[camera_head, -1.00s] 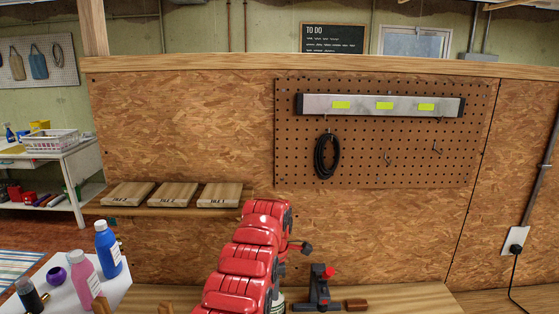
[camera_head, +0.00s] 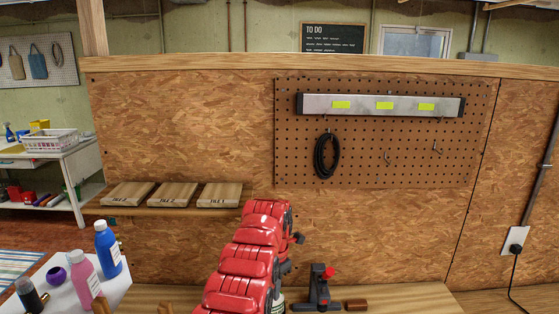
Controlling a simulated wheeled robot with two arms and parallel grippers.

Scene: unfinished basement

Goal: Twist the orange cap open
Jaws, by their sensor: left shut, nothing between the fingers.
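My left arm rises from the bottom centre, and its dark left gripper (camera_head: 299,238) shows small at the upper right of the arm, in front of the board wall. It is shut and empty, apart from any object. I see no orange cap. A pale greenish item (camera_head: 280,302) shows only partly behind my arm on the wooden bench (camera_head: 400,297); I cannot tell what it is. A black vise-like fixture (camera_head: 319,286) with a red knob stands on the bench to the right of the arm. My right gripper is out of view.
A blue bottle (camera_head: 108,250), a pink bottle (camera_head: 85,280), a dark bottle (camera_head: 28,295) and a purple round item (camera_head: 57,274) stand on a white surface at lower left. Wooden blocks (camera_head: 172,195) lie on a shelf. The bench is mostly clear right of the fixture.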

